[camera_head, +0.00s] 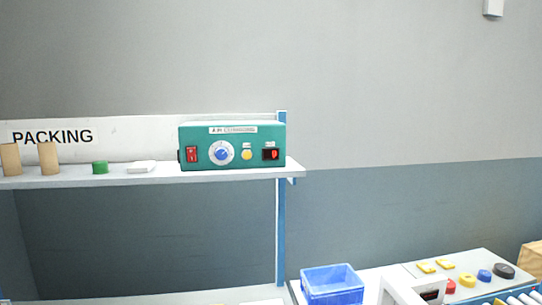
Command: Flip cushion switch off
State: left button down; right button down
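A teal control box (232,146) with a label strip reading roughly "AIR CUSHIONING" stands on the right end of the shelf. On its front, from left to right, are a red rocker switch (192,154), a white dial with a blue knob (221,153), a yellow round button (247,155) and a black switch or display with a lit red part (271,154). The rocker's position is too small to tell. Neither of my grippers is in view.
The shelf (225,172) also holds two cardboard tubes (48,158), a green roll (100,167) and a white item (141,167). A blue post (281,230) supports its right end. Below are a blue bin (332,284) and a panel with several coloured knobs (484,275).

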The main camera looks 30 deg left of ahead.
aim_at(191, 157)
jog(key=u, duration=1.4)
jog(key=k, duration=1.35)
jog(key=u, duration=0.6)
jog(key=i, duration=1.5)
jog(key=z, duration=0.25)
